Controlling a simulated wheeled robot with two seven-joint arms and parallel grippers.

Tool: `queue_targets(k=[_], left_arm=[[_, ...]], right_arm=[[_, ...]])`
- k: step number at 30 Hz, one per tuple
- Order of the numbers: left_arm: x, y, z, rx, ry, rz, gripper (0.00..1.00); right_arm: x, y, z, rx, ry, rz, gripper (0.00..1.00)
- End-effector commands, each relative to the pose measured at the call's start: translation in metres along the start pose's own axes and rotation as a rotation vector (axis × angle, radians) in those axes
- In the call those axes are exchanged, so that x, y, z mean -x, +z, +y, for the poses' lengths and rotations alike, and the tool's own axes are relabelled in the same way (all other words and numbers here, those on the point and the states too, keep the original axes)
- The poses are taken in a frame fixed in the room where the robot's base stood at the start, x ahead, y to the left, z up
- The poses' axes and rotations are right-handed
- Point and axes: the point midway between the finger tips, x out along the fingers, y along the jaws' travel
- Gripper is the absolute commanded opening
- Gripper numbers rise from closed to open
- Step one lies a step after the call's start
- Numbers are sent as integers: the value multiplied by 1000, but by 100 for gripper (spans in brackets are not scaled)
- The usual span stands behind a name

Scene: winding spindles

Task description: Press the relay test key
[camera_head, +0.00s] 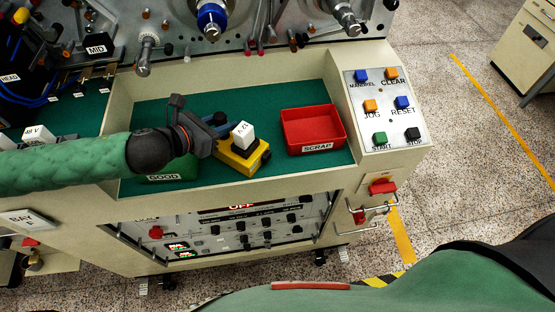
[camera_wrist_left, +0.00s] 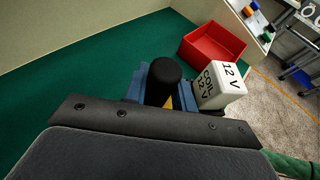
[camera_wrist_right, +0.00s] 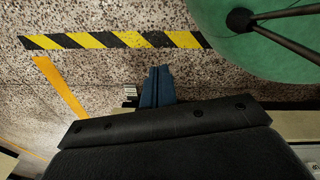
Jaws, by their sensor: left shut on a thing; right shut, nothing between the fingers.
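The yellow test base (camera_head: 241,159) stands on the green tray floor, with a white 12 V coil relay (camera_head: 243,135) on it. The relay also shows in the left wrist view (camera_wrist_left: 219,85), right of my fingers. My left gripper (camera_head: 218,122) is over the left side of the base. In the left wrist view its blue fingers (camera_wrist_left: 162,85) are shut on a black round-topped knob (camera_wrist_left: 163,78); a little yellow shows beside it. I cannot tell whether this knob is the test key or how far down it is. My right gripper (camera_wrist_right: 157,86) is shut and empty above the floor.
The red SCRAP bin (camera_head: 314,127) stands right of the base. The green GOOD bin (camera_head: 172,178) is partly under my left arm. A push-button panel (camera_head: 386,118) is at the right. Metal spindles (camera_head: 210,22) line the back. Green tray floor is clear behind the base.

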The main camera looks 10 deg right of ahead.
Motion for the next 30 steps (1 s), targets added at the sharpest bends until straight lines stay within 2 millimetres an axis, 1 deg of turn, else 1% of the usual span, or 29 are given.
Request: queue_targets(k=[1,3,5,8,11,12,14,15,17,18,20,21,23,24,26,27,29,30], left_arm=[[0,0,0,0,-1,0,0],[0,0,0,0,-1,0,0],[0,0,0,0,-1,0,0],[0,0,0,0,-1,0,0],[0,0,0,0,-1,0,0],[0,0,0,0,-1,0,0],[0,0,0,0,-1,0,0],[0,0,0,0,-1,0,0],[0,0,0,0,-1,-1,0],[0,0,0,0,-1,-1,0],[0,0,0,0,-1,-1,0],[0,0,0,0,-1,-1,0],[0,0,0,0,-1,-1,0],[0,0,0,0,-1,-1,0],[0,0,0,0,-1,-1,0],[0,0,0,0,-1,-1,0],[0,0,0,0,-1,-1,0],[0,0,0,0,-1,-1,0]], right_arm=[[9,3,12,-2,5,9,0],[23,2,26,-15,0,28,0],[37,-2,35,-33,-13,51,0],[66,-16,48,-71,-50,104,0],[103,-39,55,-133,-112,175,0],[120,-51,56,-170,-143,207,0],[147,-68,56,-234,-198,254,0],[164,-80,55,-278,-237,282,0],[192,-97,52,-352,-302,323,0],[211,-109,50,-401,-347,348,0],[240,-125,45,-478,-422,379,0],[260,-136,42,-530,-474,397,0],[291,-152,36,-610,-558,420,0],[312,-163,31,-665,-616,431,0],[344,-177,25,-746,-708,440,0],[365,-186,21,-800,-771,442,0],[398,-199,13,-883,-873,435,0],[420,-207,8,-938,-942,426,0]])
